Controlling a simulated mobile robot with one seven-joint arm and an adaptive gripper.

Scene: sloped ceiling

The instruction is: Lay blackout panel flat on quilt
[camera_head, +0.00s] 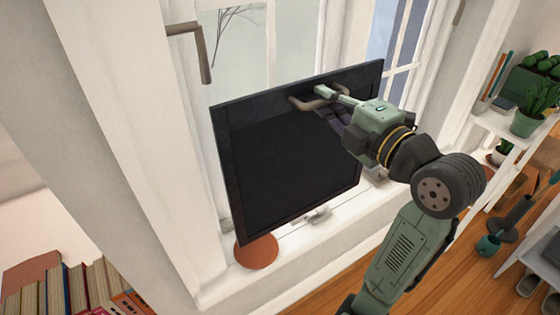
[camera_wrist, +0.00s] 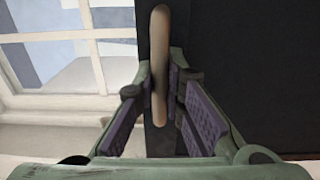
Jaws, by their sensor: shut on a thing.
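The blackout panel (camera_head: 285,155) is a dark, framed rectangle standing nearly upright, slightly tilted, on the window side of the sill. A brown bar handle (camera_head: 301,105) sticks out near its top edge. My gripper (camera_head: 328,96) is at that handle, with the arm coming from the lower right. In the wrist view the handle (camera_wrist: 160,65) runs between the purple pads of my gripper (camera_wrist: 160,105), and the dark panel (camera_wrist: 255,75) fills the right side. My gripper is shut on the handle. I cannot make out a quilt in either view.
A terracotta disc (camera_head: 257,252) lies on the sill (camera_head: 325,238) below the panel's lower left corner. A brown window handle (camera_head: 190,45) juts out at upper left. Books (camera_head: 75,290) stand at lower left. A white shelf with plants (camera_head: 527,122) is at right. Wooden floor shows below.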

